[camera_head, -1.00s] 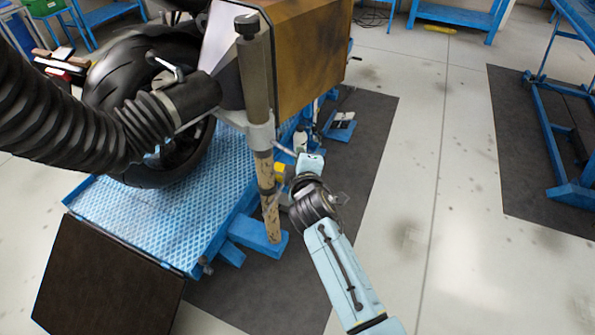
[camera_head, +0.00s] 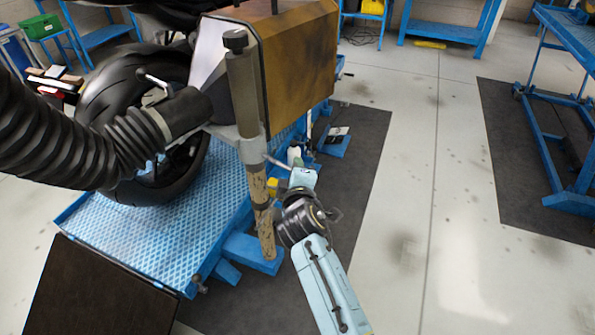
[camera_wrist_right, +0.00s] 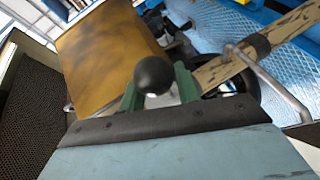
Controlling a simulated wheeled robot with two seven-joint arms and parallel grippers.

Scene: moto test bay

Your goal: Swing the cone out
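The dark cone (camera_head: 184,113) sits at the end of a black ribbed hose (camera_head: 60,140) that comes in from the left. It lies beside the motorcycle's rear wheel, behind a grey post (camera_head: 244,95). A thin metal lever (camera_head: 277,161) sticks out of the post's collar towards my right gripper (camera_head: 303,178). In the right wrist view, a black ball knob (camera_wrist_right: 154,75) shows between the green fingers of my right gripper (camera_wrist_right: 160,90). The fingers stand apart by about the knob's width; contact cannot be told. My left gripper is not in view.
A brown-gold box (camera_head: 295,60) stands right behind the post. The blue tread-plate platform (camera_head: 150,235) carries the motorcycle wheel (camera_head: 115,95). A dark panel (camera_head: 95,295) lies at the front left. Grey floor (camera_head: 410,190) is clear to the right, up to a blue bench (camera_head: 570,195).

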